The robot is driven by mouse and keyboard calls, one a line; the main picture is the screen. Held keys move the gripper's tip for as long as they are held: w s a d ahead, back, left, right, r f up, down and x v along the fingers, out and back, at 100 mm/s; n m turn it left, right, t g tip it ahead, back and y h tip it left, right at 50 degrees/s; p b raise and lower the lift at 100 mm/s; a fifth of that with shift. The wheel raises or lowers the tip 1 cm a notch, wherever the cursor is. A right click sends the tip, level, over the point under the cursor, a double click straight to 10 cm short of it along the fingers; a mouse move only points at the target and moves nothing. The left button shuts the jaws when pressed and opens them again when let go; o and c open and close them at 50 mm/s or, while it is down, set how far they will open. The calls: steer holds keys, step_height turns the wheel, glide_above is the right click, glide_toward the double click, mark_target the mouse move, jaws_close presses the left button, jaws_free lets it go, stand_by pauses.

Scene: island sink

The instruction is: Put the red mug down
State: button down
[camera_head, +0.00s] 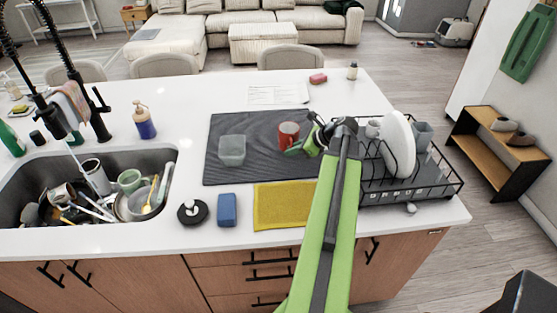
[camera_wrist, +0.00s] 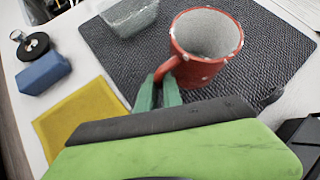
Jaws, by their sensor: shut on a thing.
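The red mug (camera_head: 289,134) is upright over the dark ribbed mat (camera_head: 260,163) on the island counter, between a clear tub and the dish rack. In the wrist view the mug (camera_wrist: 205,45) shows its speckled grey inside and its handle toward me. My gripper (camera_head: 305,147) reaches it from the right in the head view. In the wrist view the green fingertips (camera_wrist: 158,92) are closed on the mug's handle. I cannot tell whether the mug's base touches the mat.
A clear tub (camera_head: 232,150) stands left of the mug. The black dish rack (camera_head: 413,187) with a white plate (camera_head: 398,145) is close on the right. A yellow cloth (camera_head: 283,205), blue sponge (camera_head: 228,210) and full sink (camera_head: 85,192) lie nearer the front and left. Bare mat surrounds the mug.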

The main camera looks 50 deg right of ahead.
steer(key=shift+d, duration=0.1)
steer(key=shift+s+f, duration=0.15)
step_height(320, 180, down, 4)
steer(key=b, duration=0.4)
steer(key=shift+w+a+r, duration=0.2)
steer(key=shift+w+r, duration=0.05)
steer(key=shift+f, duration=0.15)
steer(key=c, duration=1.5)
jaws_free()
steer(key=shift+r, duration=0.2)
steer(key=p+v, duration=0.8)
steer(key=v, duration=0.4)
